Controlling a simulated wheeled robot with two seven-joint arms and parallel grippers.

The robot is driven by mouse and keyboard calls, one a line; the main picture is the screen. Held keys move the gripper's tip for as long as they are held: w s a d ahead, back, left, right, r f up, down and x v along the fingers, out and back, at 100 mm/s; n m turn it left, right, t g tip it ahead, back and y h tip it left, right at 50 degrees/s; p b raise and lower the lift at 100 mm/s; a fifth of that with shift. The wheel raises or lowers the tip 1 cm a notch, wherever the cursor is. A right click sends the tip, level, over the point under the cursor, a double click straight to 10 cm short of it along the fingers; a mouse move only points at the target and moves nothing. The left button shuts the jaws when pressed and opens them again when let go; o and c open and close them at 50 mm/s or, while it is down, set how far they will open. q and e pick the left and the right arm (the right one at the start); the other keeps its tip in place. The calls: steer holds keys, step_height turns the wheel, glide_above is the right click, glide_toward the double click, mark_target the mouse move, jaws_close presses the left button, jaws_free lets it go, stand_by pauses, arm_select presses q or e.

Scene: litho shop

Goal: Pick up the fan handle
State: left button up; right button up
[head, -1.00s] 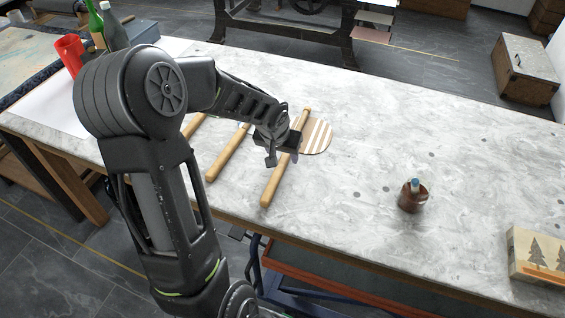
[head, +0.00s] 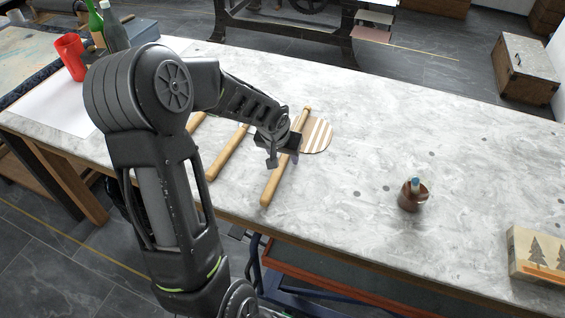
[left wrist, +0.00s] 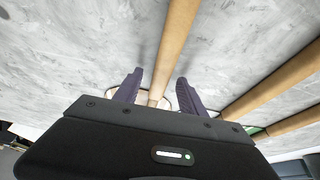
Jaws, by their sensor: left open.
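Several wooden handles lie on the stone-topped table. The nearest fan handle (head: 271,186) is a long light-wood stick, with a round striped fan (head: 318,136) at its far end. My left gripper (head: 275,155) is over this handle, near the fan end. In the left wrist view the open fingers (left wrist: 158,92) stand on either side of the handle (left wrist: 176,40), with gaps between. I cannot tell how far above the table they are. Another handle (head: 228,152) lies to the left, and a third (head: 195,122) is partly hidden behind my arm.
A brown pot (head: 412,196) stands on the table (head: 360,220) to the right, with a wooden box with tree pictures (head: 540,256) at the right edge. A red cup (head: 70,56) and bottles (head: 114,32) stand at the back left. The table's middle is clear.

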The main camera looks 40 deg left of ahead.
arm_select(q)
jaws_close()
stand_by(0.4)
stand_by(0.4)
